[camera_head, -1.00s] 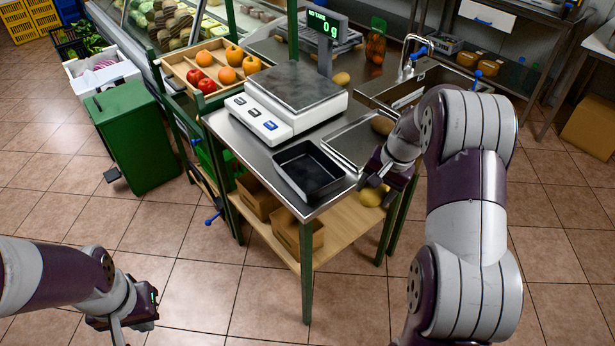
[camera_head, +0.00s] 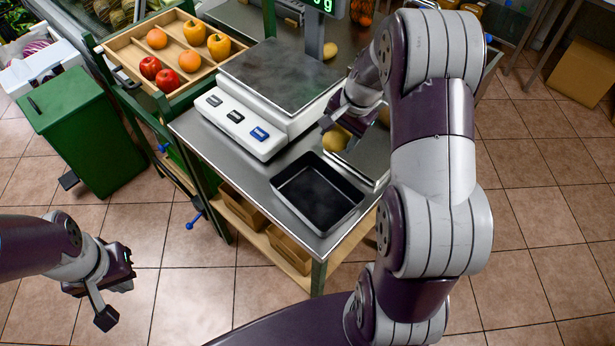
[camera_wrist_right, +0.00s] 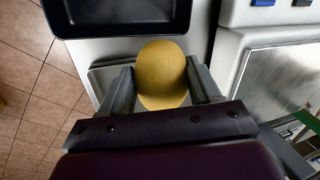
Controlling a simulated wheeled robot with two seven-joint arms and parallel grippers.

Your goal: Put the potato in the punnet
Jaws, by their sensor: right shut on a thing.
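A yellow-brown potato (camera_head: 335,138) is held in my right gripper (camera_head: 330,128). The right wrist view shows the potato (camera_wrist_right: 162,75) between the two fingers of the right gripper (camera_wrist_right: 160,88), with a finger on each side. The black rectangular punnet (camera_head: 317,192) stands empty on the metal counter, in front of and slightly left of the held potato. The punnet's near part also shows at the top left of the right wrist view (camera_wrist_right: 120,32). My left gripper (camera_head: 114,302) is empty, fingers apart, over the floor at lower left.
A white scale (camera_head: 240,128) with a steel plate stands left of and behind the punnet. Another potato (camera_head: 330,50) lies farther back on the counter. A green bin (camera_head: 80,130) stands at left.

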